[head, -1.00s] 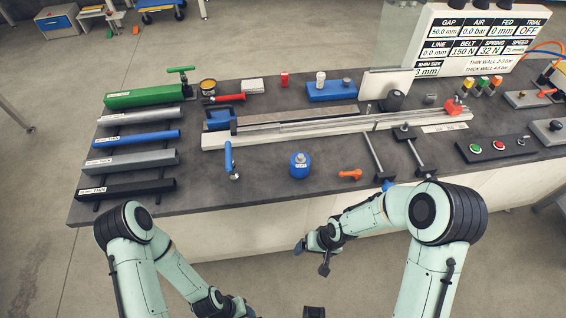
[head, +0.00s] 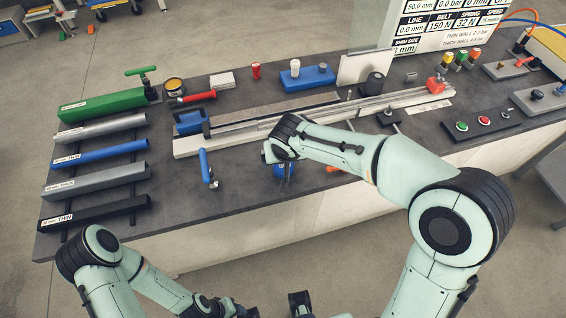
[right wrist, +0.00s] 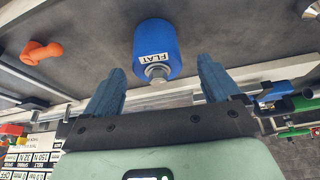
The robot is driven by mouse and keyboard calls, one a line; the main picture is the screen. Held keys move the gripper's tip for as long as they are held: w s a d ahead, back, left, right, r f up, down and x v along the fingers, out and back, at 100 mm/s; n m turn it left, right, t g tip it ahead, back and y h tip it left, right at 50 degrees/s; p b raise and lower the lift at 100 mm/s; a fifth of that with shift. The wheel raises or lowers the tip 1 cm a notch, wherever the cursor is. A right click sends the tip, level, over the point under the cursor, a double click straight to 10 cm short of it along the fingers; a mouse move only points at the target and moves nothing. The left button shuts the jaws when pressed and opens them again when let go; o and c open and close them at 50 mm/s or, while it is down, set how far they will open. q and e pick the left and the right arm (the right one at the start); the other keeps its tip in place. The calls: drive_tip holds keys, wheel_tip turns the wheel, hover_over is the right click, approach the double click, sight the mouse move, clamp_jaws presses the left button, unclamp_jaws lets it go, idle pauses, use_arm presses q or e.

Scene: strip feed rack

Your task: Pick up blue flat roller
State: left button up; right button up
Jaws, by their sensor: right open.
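The blue flat roller (right wrist: 157,42) is a blue cylinder with a white FLAT label and a metal stub, seen in the right wrist view. In the head view the roller (head: 279,171) is mostly hidden behind my right gripper (head: 287,180). My right gripper (right wrist: 161,72) is open, with the roller ahead of its blue fingers and roughly centred between them; contact does not show. My left arm is low at the bottom of the head view; its fingers cannot be made out clearly.
An orange part (right wrist: 41,52) lies near the bench's front edge, beside the roller. A long metal rail (head: 235,135) runs behind. Several coloured strips (head: 100,154) lie at the left.

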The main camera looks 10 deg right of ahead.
drive_tip(key=shift+w+f, duration=0.1)
drive_tip(key=shift+f, duration=0.4)
drive_tip(key=x, duration=0.4)
drive_tip(key=shift+w+d+f, duration=0.15)
drive_tip(key=shift+w+d, duration=0.1)
drive_tip(key=c, duration=1.2)
